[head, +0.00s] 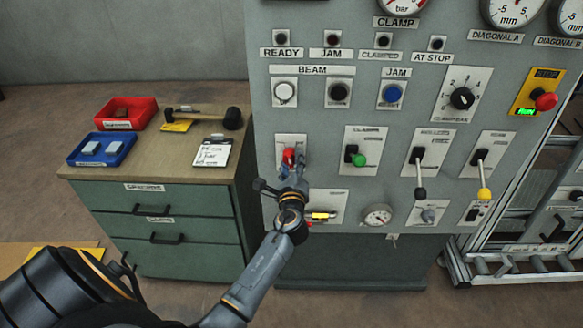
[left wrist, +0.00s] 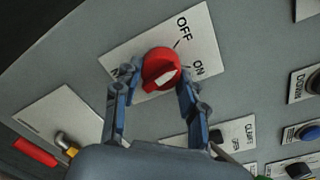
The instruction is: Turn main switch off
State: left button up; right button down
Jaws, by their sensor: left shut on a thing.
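The main switch is a red rotary knob (head: 289,155) on a white plate at the lower left of the grey control panel. In the left wrist view the red knob (left wrist: 160,66) has a white mark on its face, on the side toward the ON label. The plate (left wrist: 205,50) reads OFF at the top and ON at the right. My left gripper (head: 290,168) is at the knob, with one finger on each side, shut on it. The left wrist view shows both fingertips (left wrist: 155,80) against the knob's sides. My right gripper is not in view.
A green switch (head: 359,159), a black-knobbed lever (head: 420,192) and a yellow-knobbed lever (head: 485,194) stand to the right. A yellow padlock-like part (head: 322,216) is just below. A cabinet (head: 155,198) with trays and a mallet stands left.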

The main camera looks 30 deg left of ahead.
pick_arm(q)
jog(key=shift+n+b, duration=0.7)
jog(key=shift+n, duration=1)
jog(key=o, duration=1.1)
jog(key=shift+o, duration=0.2)
jog(key=shift+s+d, duration=0.1)
jog(key=v, duration=1.2)
